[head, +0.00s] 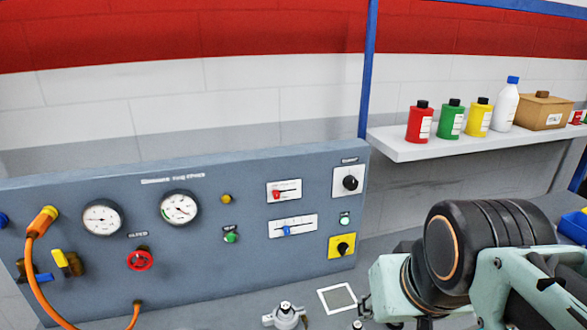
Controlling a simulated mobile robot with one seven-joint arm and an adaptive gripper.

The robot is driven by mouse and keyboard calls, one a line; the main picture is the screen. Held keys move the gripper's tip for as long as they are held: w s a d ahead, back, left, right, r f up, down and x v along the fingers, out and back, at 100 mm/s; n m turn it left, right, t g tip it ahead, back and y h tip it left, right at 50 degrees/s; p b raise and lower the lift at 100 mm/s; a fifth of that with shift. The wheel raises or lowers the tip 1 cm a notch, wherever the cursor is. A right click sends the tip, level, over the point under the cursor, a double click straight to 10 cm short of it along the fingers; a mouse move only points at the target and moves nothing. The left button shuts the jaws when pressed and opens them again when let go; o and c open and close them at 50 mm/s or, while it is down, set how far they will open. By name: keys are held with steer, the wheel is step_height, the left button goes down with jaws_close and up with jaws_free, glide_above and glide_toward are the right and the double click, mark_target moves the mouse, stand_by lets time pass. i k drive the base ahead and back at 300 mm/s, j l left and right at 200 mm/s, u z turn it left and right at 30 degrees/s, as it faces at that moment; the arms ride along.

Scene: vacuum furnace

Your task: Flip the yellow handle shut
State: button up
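The yellow handle (59,258) is at the lower left of the grey panel in the head view, on a dark brass-coloured valve body. It looks tilted, close to upright. A blue handle (39,277) on a similar valve is just to its left, lower and lying nearly level. My arm, with mint and black links, fills the lower right, far from the yellow handle. I cannot make out my gripper's fingers in this view. Nothing of my arm touches the panel's left side.
An orange hose (33,262) hangs left of the yellow handle. A red round valve (140,260) and two gauges (102,218) (179,208) are to its right. A white shelf (405,150) with bottles juts out at right.

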mark_target(59, 256)
steer(key=u, duration=1.85)
steer(key=j+z, duration=0.3)
steer(key=j, duration=0.25)
steer(key=i+u, duration=0.1)
steer(key=i, duration=0.4)
